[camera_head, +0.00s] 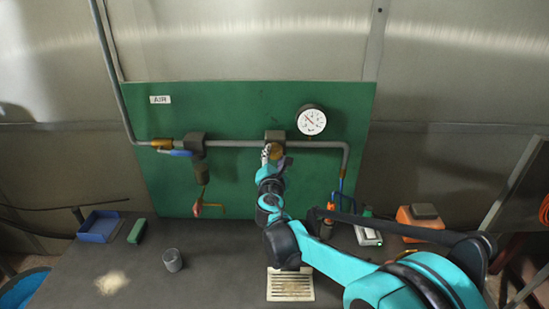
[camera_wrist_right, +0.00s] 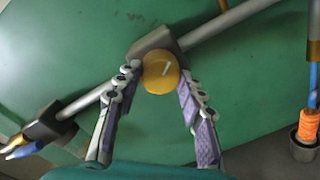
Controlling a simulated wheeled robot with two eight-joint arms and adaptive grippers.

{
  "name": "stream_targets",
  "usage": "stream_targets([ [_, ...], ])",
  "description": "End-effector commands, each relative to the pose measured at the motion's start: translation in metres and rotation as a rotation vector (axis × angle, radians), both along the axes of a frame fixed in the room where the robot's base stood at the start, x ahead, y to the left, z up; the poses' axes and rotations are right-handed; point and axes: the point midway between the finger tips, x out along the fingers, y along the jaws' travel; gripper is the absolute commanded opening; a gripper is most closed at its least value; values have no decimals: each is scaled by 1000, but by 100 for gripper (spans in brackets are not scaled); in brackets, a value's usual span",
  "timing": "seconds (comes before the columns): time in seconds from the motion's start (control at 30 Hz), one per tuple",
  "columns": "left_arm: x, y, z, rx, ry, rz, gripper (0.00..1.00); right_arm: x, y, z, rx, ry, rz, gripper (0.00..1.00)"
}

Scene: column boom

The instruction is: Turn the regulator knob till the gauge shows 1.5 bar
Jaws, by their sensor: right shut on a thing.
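The regulator knob (camera_wrist_right: 161,73) is a round yellow-orange knob with a pale line mark on its face, on a dark regulator body (camera_head: 274,135) on the grey pipe. My right gripper (camera_wrist_right: 160,85) is shut on the knob, one finger on each side of it. In the head view the right gripper (camera_head: 273,154) covers part of the knob. The round white gauge (camera_head: 312,120) is up and right of the knob. Its red needle points to the upper left; the numbers are too small to read. My left gripper is not in view.
A green panel (camera_head: 235,110) carries the pipe, a blue-handled valve (camera_head: 180,153) and a hanging filter (camera_head: 200,172). The bench holds a blue tray (camera_head: 99,226), a grey cup (camera_head: 172,260), a slotted plate (camera_head: 291,285) and an orange container (camera_head: 420,218).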

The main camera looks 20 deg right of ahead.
Motion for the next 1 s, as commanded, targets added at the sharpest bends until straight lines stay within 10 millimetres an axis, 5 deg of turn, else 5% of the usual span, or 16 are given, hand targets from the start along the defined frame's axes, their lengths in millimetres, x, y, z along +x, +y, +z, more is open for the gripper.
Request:
stream_targets([
  [0.4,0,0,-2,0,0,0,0,0,0,-1,-167,48,1,10],
  [0.93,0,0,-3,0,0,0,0,0,0,-2,-186,55,1,10],
  [0.97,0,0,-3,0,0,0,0,0,0,-2,-186,55,1,47],
  [1.0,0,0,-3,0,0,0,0,0,0,-1,-186,55,1,57],
])
